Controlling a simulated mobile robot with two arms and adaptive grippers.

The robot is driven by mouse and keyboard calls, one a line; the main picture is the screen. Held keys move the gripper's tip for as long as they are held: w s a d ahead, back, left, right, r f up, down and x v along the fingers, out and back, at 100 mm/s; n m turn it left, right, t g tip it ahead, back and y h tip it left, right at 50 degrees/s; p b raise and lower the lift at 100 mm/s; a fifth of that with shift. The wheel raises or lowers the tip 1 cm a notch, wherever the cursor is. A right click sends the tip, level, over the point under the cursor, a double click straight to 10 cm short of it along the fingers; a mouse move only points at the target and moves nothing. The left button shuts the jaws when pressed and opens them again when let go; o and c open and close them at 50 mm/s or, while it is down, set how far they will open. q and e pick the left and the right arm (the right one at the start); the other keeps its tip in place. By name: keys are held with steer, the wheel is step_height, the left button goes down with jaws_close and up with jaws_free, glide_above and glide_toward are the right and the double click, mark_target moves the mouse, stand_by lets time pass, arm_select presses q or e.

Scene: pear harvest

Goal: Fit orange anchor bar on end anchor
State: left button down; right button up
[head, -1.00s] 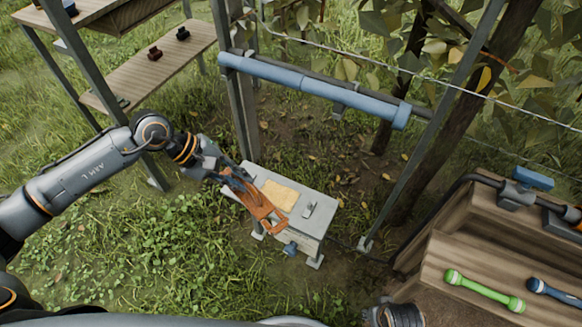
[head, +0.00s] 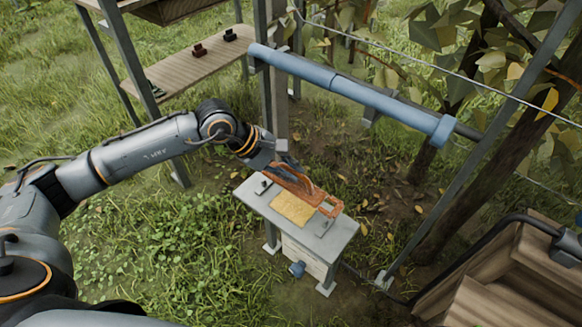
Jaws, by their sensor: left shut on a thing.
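The orange anchor bar (head: 312,189) is held in my left gripper (head: 284,168), which is shut on it. The bar slants down to the right over the back edge of a small grey stand (head: 262,209). Its far end looks like an open frame. The stand has a yellow pad (head: 293,209) and small dark upright parts at its left end and right side. I cannot tell whether the bar touches the stand. Which part is the end anchor is not clear from this view. My right gripper is not in view.
A blue tube (head: 357,92) runs on a rail behind the stand, between grey posts. A wooden shelf (head: 190,62) with small dark pieces is at the upper left. A wooden crate (head: 520,270) is at the lower right. Grass lies left of the stand.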

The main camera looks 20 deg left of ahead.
mark_target(291, 184)
arm_select(q)
steer(key=shift+f, duration=0.45)
steer(key=shift+f+b, duration=0.8)
steer(key=shift+f, duration=0.45)
steer(key=shift+f+b, duration=0.35)
steer(key=shift+f, duration=0.45)
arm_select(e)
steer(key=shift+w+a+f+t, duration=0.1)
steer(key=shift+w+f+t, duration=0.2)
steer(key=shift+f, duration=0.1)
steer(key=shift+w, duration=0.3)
arm_select(q)
steer(key=shift+d, duration=0.1)
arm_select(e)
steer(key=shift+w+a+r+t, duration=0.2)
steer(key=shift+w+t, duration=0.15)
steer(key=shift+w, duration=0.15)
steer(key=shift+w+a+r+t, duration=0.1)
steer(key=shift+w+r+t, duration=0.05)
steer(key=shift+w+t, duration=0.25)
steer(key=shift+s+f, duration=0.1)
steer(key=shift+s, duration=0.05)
arm_select(q)
steer(key=shift+b, duration=0.3)
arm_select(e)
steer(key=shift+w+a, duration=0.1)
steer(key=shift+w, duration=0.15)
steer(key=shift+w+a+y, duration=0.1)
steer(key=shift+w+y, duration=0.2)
